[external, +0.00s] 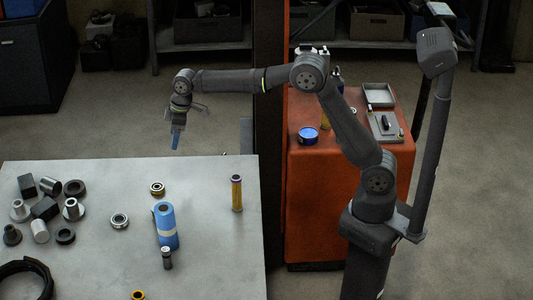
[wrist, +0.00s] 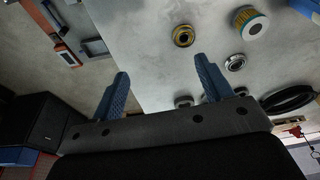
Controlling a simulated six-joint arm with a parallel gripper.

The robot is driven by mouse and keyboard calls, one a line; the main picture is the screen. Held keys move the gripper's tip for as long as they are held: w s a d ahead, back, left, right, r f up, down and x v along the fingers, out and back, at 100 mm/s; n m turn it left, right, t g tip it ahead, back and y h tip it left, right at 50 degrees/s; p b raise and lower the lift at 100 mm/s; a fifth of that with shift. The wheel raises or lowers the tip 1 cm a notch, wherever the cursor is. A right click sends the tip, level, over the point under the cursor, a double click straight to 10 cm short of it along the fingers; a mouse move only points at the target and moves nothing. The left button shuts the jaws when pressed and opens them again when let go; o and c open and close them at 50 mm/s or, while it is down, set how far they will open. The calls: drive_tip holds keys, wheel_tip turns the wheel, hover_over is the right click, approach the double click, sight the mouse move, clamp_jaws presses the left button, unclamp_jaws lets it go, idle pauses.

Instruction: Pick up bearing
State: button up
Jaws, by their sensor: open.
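A silver ring with a dark inner band (external: 119,221), which looks like the bearing, lies flat on the grey table (external: 215,255). It also shows in the wrist view (wrist: 235,62), right of my fingers. A similar brass-and-dark ring (external: 157,188) lies behind it and shows in the wrist view (wrist: 183,35); I cannot tell for certain which ring is meant. My gripper (external: 176,140) hangs over the table's far edge, above and apart from both rings. In the wrist view my gripper's (wrist: 162,70) two blue fingers are spread with nothing between them.
A blue filter cylinder (external: 166,228) stands near the rings, with a small dark part (external: 167,259) before it. A yellow cylinder (external: 237,193) stands at right. Several dark and metal parts crowd the left. A black ring (external: 27,280) lies front left. The table's right front is clear.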

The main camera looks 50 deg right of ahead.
drive_tip(key=n, duration=0.1)
approach(157, 186)
drive_tip(key=x, duration=0.2)
drive_tip(key=shift+w+d+f, duration=0.2)
drive_tip(key=shift+f, duration=0.2)
drive_tip(key=shift+a+x, duration=0.15)
drive_tip(key=shift+x, duration=1.3)
drive_tip(key=shift+a+x, duration=0.15)
drive_tip(key=shift+x, duration=1.3)
drive_tip(key=shift+s+r, duration=0.1)
drive_tip(key=shift+s, duration=0.1)
drive_tip(key=shift+c, duration=0.4)
drive_tip(key=c, duration=1.1)
